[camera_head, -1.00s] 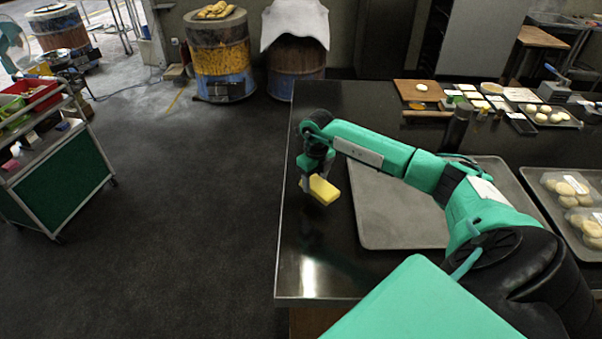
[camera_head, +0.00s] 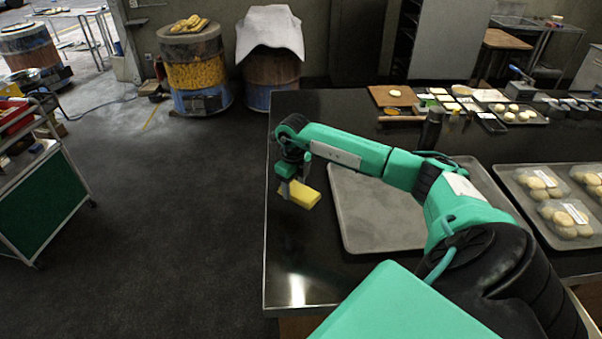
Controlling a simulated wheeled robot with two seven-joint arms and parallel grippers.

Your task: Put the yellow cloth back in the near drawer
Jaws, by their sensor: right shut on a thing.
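The yellow cloth (camera_head: 304,195) is a small folded block, held above the left part of the black counter. My right gripper (camera_head: 291,185) is shut on it, and the arm reaches in from the lower right. The cloth seems a little above the counter top, left of the large grey tray. No drawer shows in this view. My left gripper is not in view.
The black counter (camera_head: 285,255) has its left edge just beside the cloth. A grey tray (camera_head: 375,238) lies right of it, with packed dough at far right. A green cart (camera_head: 50,205) stands left across open floor. Barrel ovens (camera_head: 195,75) stand behind.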

